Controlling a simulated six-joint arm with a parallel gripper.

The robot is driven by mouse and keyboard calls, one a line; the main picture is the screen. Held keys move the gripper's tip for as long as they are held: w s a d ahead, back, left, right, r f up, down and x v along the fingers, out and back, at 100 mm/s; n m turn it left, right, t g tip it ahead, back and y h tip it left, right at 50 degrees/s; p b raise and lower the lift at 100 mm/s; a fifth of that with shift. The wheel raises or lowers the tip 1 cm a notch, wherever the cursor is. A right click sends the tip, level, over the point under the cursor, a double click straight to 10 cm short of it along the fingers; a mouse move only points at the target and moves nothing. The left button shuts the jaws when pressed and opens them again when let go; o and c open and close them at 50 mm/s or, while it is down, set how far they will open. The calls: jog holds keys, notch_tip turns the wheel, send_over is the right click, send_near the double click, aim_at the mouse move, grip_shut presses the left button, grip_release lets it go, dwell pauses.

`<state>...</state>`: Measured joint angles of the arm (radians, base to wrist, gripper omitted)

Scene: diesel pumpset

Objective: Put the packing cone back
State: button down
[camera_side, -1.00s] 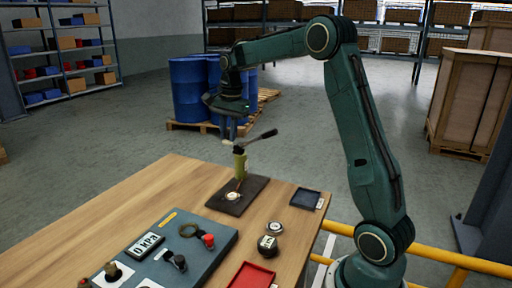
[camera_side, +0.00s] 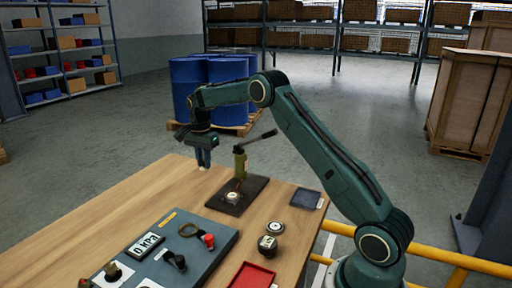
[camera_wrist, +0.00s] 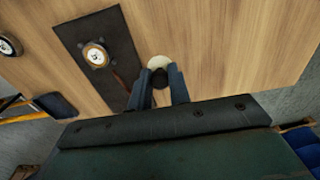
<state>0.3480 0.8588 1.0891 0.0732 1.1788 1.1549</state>
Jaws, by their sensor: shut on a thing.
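My gripper (camera_side: 203,160) is low over the far left corner of the wooden table, left of the dark mat. In the wrist view its fingers (camera_wrist: 160,88) are shut on a small dark piece. A pale round part (camera_wrist: 159,62), which looks like the packing cone, shows just beyond the fingertips. The fingers hide much of it in the side view. I cannot tell whether it touches the table. An olive pump cylinder (camera_side: 240,163) with a dark lever (camera_side: 262,138) stands upright on the mat (camera_side: 252,188), right of my gripper.
A dark tray (camera_side: 305,198), a red tray (camera_side: 252,275) and a grey panel (camera_side: 200,255) are on the table (camera_side: 150,190). Blue drums (camera_side: 187,85) stand behind on the floor.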

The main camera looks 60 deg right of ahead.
aim_at(202, 160)
jog(key=shift+w+f, duration=0.2)
jog(key=shift+f, duration=0.1)
jog(key=shift+f, duration=4)
jog(key=shift+f, duration=0.1)
jog(key=c, duration=1.3)
grip_release()
jog(key=r, duration=1.2)
jog(key=shift+a+r, duration=0.15)
jog(key=shift+a, duration=0.05)
